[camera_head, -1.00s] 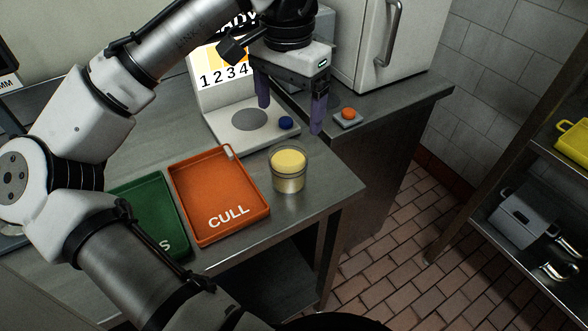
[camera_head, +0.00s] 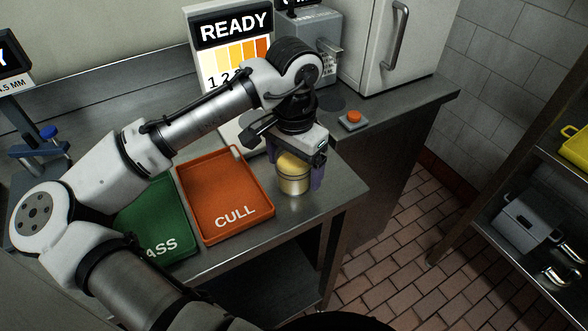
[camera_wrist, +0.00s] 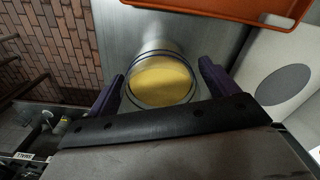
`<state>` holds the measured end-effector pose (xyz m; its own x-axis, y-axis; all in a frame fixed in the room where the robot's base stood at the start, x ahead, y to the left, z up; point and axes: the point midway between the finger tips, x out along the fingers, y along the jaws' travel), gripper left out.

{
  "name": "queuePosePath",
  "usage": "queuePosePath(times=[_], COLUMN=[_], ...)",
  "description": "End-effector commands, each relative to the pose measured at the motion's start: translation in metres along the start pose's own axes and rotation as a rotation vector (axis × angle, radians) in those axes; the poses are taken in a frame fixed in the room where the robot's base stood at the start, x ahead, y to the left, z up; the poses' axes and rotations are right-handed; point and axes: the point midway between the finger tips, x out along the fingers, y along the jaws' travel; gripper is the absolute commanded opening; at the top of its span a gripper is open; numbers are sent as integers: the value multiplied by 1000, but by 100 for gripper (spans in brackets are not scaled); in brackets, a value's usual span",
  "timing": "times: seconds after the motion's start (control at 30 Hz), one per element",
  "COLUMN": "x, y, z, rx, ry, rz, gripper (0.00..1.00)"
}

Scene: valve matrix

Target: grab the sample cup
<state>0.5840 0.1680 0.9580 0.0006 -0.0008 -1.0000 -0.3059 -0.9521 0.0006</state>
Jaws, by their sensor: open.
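The sample cup (camera_head: 293,178) is a clear round cup with yellow contents, standing upright on the steel counter near its front right corner. It also shows in the wrist view (camera_wrist: 160,80). My gripper (camera_head: 297,174) is open, with purple fingers lowered around the cup. In the wrist view one finger (camera_wrist: 106,98) is on the left of the cup and the other (camera_wrist: 216,76) on the right. Gaps show between the fingers and the cup there. The gripper body hides part of the cup's top in the head view.
The orange CULL tray (camera_head: 236,226) lies just left of the cup, and the green PASS tray (camera_head: 165,246) beyond it. A READY display (camera_head: 235,28) stands behind. A pad with an orange button (camera_head: 353,117) sits at the back right. The counter's right edge is close.

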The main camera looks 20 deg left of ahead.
Motion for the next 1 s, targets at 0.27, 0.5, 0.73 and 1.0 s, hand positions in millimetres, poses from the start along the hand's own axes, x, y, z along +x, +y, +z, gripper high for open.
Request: queuePosePath(times=[0.27,0.5,0.73,1.0], x=[2,2,1,-4], y=[0,0,0,0], z=[0,0,0,0], rx=[0,0,0,0], ry=[0,0,0,1], rz=[0,0,-1,-1], gripper=[81,49,31,31])
